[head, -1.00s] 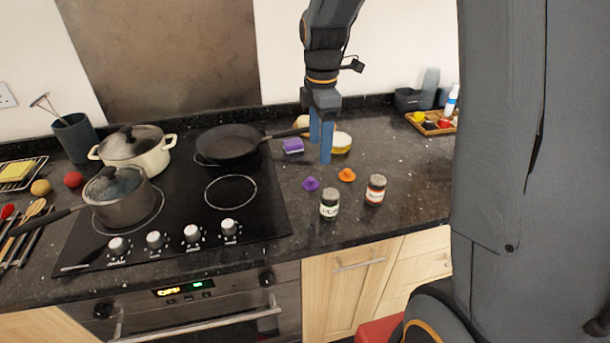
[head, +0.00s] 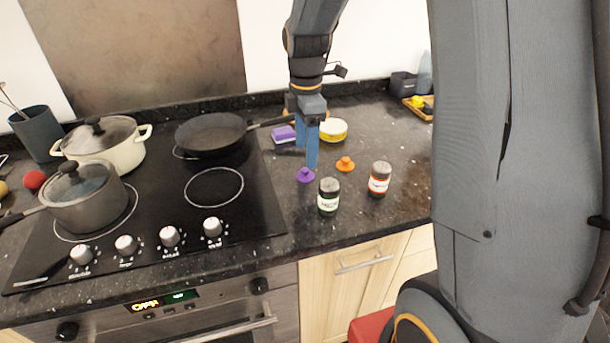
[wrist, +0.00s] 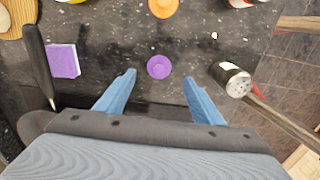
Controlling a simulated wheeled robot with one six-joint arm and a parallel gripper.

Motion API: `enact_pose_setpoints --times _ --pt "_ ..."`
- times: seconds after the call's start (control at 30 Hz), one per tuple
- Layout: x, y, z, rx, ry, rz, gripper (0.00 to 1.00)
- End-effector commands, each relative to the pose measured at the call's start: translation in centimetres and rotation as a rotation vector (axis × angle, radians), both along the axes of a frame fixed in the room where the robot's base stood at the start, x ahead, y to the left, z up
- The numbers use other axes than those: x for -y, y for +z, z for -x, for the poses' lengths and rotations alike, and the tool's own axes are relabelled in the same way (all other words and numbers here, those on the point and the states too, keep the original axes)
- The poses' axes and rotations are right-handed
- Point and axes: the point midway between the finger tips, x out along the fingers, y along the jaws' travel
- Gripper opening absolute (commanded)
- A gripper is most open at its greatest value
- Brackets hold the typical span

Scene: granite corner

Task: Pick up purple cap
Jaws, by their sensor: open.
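The small purple cap (head: 305,175) lies on the dark granite counter to the right of the hob. It also shows in the wrist view (wrist: 159,67), centred just beyond the gap between my fingertips. My gripper (head: 309,158) has two blue fingers pointing down, and in the head view it is just above and behind the cap. In the wrist view my gripper (wrist: 158,80) is spread wide and empty. I cannot tell the exact height of the fingertips over the counter.
An orange cap (head: 345,164) lies right of the purple one. Two jars, one green-labelled (head: 328,197) and one red-labelled (head: 380,180), stand nearby. A purple sponge (head: 283,134) and a frying pan (head: 211,134) are behind. The counter's front edge is close.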

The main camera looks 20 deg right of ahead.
Motion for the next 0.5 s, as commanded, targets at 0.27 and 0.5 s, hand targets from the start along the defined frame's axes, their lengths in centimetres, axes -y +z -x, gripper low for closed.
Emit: enact_pose_setpoints --times 0.27,0.5 --pt "-0.1 -2.5 0.1 -0.004 -0.001 0.000 0.62" --pt "-0.1 -5.5 -0.1 -0.003 -0.003 0.000 0.62"
